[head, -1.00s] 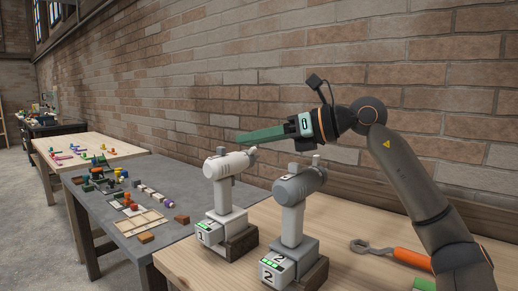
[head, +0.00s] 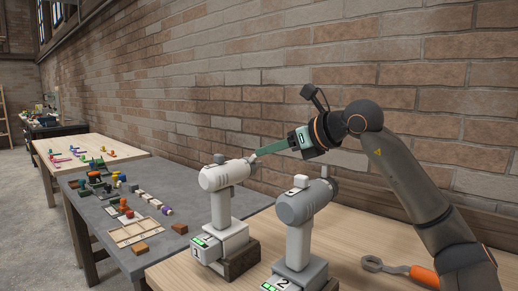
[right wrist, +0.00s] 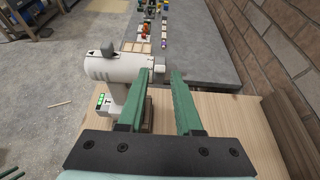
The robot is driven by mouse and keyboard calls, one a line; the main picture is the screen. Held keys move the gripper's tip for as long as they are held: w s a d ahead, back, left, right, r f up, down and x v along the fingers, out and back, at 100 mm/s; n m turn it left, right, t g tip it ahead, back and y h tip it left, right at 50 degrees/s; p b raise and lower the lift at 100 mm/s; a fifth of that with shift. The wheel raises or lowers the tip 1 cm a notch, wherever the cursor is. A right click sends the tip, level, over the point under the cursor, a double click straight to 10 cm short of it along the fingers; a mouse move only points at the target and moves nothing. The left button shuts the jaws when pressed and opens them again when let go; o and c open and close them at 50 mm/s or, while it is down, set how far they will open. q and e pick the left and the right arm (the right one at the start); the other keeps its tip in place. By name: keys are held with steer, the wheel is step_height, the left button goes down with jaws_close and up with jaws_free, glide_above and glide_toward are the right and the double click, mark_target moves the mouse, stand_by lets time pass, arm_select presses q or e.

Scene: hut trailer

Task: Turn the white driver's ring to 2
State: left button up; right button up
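The white driver (head: 222,178) stands upright on its battery base, marked 1, on the wooden table. Its front end points right, toward the wall; it also shows in the right wrist view (right wrist: 112,68). I cannot read any ring numbers. My right gripper (head: 260,151) has green fingers, level with the driver's front end and close to it. In the right wrist view the fingertips (right wrist: 161,74) are apart, with the driver's grey nose (right wrist: 160,66) at or just beyond the gap. I cannot tell whether they touch. My left gripper is not in view.
A grey driver (head: 304,205), base marked 2, stands close to the right of the white one. A wrench with an orange handle (head: 424,274) lies farther right. A grey table (head: 98,222) with small parts is at left. The brick wall (head: 240,60) runs behind.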

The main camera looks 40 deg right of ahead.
mark_target(249, 165)
steer(key=shift+x, duration=2.1)
steer(key=shift+c, duration=0.3)
jaws_close()
